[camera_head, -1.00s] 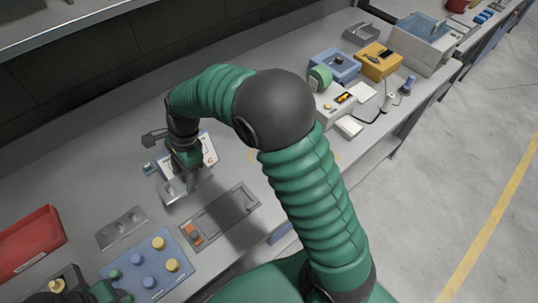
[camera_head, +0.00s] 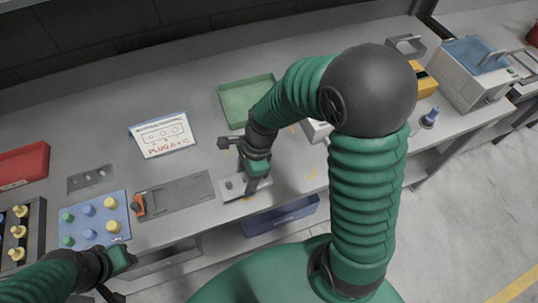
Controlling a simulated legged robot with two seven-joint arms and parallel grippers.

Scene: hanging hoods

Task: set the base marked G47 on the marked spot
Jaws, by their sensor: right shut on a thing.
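My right gripper (camera_head: 254,186) is shut on a small light grey base (camera_head: 233,188) and partly covers it. The base is low over or on the bench near its front edge; I cannot tell if it touches. No G47 marking can be read. Yellow corner marks (camera_head: 312,173) show on the bench just right of the base, the rest partly hidden by my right arm. My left gripper (camera_head: 119,262) is at the lower left, in front of the bench; its fingers are not clear.
A sign reading "PLUG A + C" (camera_head: 165,138) stands behind. A dark grey plate with an orange part (camera_head: 178,197), a blue pegged board (camera_head: 95,218) and a grey holed plate (camera_head: 91,179) lie left. A green tray (camera_head: 245,98) lies behind.

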